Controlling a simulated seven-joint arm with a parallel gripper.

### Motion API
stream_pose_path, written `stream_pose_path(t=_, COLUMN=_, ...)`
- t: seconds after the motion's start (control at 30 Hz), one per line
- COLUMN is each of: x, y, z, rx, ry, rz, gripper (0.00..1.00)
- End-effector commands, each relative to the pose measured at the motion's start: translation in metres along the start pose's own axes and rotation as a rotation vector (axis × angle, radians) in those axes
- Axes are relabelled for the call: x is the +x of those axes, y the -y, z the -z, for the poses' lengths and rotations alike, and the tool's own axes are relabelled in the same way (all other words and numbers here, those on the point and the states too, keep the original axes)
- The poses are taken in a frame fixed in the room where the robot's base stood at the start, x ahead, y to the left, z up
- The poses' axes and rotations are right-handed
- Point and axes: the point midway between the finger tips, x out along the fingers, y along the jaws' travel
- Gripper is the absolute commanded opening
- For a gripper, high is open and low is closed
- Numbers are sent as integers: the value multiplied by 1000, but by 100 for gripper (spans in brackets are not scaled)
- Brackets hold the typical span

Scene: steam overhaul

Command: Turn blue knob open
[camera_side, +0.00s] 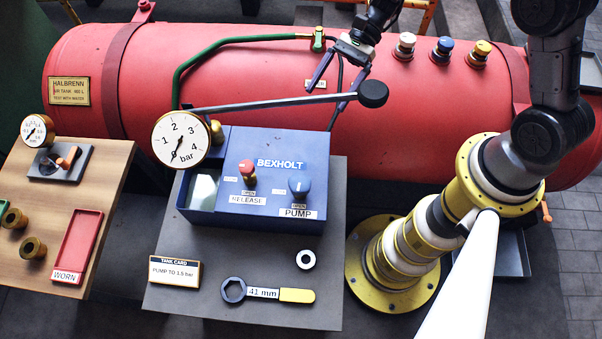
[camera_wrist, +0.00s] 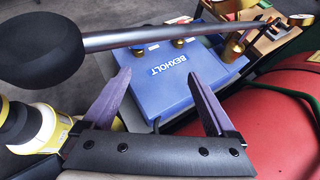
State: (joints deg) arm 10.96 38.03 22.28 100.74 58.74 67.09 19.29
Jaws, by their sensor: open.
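The blue knob (camera_side: 299,187) stands on the right front of the blue BEXHOLT pump box (camera_side: 263,207), above labels reading OPEN and PUMP. A red knob (camera_side: 247,169) labelled RELEASE stands to its left. My gripper (camera_side: 325,100) is open and empty above the red tank, behind the box, clear of the blue knob. In the wrist view the purple fingers (camera_wrist: 160,73) are spread apart, pointing toward the box (camera_wrist: 175,78). The pump lever (camera_wrist: 150,38) crosses in front there and hides the tops of the knobs.
The lever's black end (camera_side: 372,94) hangs close to my fingers. A bar gauge (camera_side: 181,140) stands at the box's left. A tank card (camera_side: 174,272), a 41 mm wrench (camera_side: 265,292) and a ring (camera_side: 306,260) lie before it. White, blue and yellow caps (camera_side: 444,47) top the red tank (camera_side: 240,70).

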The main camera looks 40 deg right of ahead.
Motion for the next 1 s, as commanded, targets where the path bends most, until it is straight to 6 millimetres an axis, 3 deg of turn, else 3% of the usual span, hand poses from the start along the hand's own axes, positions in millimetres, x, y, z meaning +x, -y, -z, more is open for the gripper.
stream_pose_path(t=0.2, x=49, y=-26, z=38, rx=4, ry=276, rz=-51, gripper=92)
stream_pose_path(t=0.5, x=86, y=-54, z=64, rx=-1, ry=523, rz=-8, gripper=92)
stream_pose_path(t=0.77, x=100, y=-57, z=60, rx=-5, ry=554, rz=1, gripper=92)
stream_pose_path(t=1.0, x=136, y=-58, z=38, rx=-4, ry=553, rz=-3, gripper=92)
